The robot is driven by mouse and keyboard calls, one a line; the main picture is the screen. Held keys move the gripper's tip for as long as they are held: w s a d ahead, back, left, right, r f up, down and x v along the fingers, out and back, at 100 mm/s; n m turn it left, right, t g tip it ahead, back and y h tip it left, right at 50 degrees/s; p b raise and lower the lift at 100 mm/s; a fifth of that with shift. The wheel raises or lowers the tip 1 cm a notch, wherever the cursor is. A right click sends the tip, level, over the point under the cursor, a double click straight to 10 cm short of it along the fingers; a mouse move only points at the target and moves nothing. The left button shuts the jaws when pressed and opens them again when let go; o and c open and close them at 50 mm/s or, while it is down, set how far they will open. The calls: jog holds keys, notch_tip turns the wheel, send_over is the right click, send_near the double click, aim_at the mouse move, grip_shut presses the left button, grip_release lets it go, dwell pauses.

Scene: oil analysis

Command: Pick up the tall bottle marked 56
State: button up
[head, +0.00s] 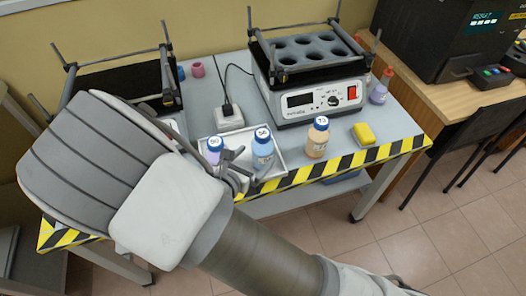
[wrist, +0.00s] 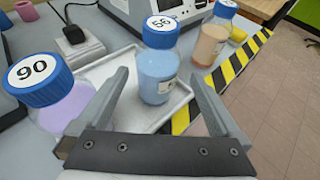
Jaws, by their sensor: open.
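The bottle marked 56 (head: 262,149) has light blue contents and a blue cap with a white label. It stands upright at the right part of a white tray (head: 281,168). In the wrist view the bottle marked 56 (wrist: 158,65) is ahead of my gripper (wrist: 160,82), roughly between the lines of its two fingers. My gripper is open and empty. In the head view my gripper (head: 240,168) is just left of the bottle, partly hidden by my arm. I cannot tell if a finger touches the bottle.
A bottle marked 90 (wrist: 45,90) with purple contents stands close by the left finger. An orange bottle marked 13 (head: 317,138) stands to the right. A yellow block (head: 364,134), a shaker with a rack (head: 312,95) and a white power socket (head: 228,118) are nearby.

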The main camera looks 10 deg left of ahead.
jog(key=b+x, duration=0.1)
jog(key=x, duration=0.8)
jog(key=shift+w+a+r, duration=0.15)
jog(key=shift+w, duration=0.1)
grip_shut()
jog(key=shift+r, duration=0.15)
